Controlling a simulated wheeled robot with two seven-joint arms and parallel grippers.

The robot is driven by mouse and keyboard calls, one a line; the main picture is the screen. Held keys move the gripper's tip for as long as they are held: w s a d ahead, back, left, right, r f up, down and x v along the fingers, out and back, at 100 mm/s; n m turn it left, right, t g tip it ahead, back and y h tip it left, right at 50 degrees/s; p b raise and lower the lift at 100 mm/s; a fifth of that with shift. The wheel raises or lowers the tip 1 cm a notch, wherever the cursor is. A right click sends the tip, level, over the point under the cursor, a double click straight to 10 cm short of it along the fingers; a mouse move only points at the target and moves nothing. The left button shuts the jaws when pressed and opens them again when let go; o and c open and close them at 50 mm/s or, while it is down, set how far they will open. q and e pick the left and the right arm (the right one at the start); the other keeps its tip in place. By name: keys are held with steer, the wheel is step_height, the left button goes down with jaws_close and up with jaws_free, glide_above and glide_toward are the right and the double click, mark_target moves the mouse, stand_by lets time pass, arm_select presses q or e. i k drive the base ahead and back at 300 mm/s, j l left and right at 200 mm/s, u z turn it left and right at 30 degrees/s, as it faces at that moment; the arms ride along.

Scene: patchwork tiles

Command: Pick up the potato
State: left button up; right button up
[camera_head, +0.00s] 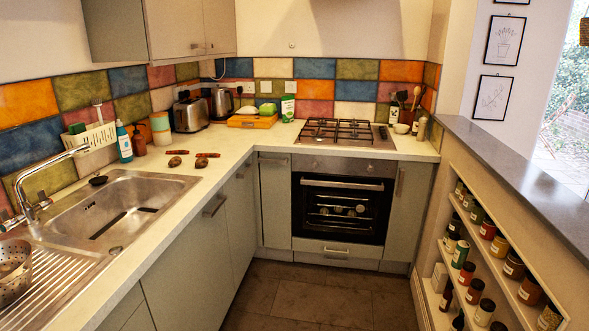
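Two small brown lumps that look like potatoes lie on the pale worktop near the inner corner, right of the sink. The left one (174,161) is darker, and the right one (201,162) lies close beside it. Two reddish-brown stick-like items, one behind the left lump (177,150) and one by the right lump (208,155), are too small to name surely. Neither of my grippers is in view.
The sink (110,208) with its tap (45,180) is at left, with a colander (14,268) on the drainer. A toaster (189,114), kettle (221,103) and wooden board (252,121) stand behind. A hob (345,132) tops the closed oven. The floor (320,297) is clear.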

mark_target(175, 161)
steer(key=i+z, duration=0.1)
steer(key=i, duration=1.05)
steer(key=i+z, duration=0.15)
steer(key=i, duration=1.05)
steer(key=j, duration=0.1)
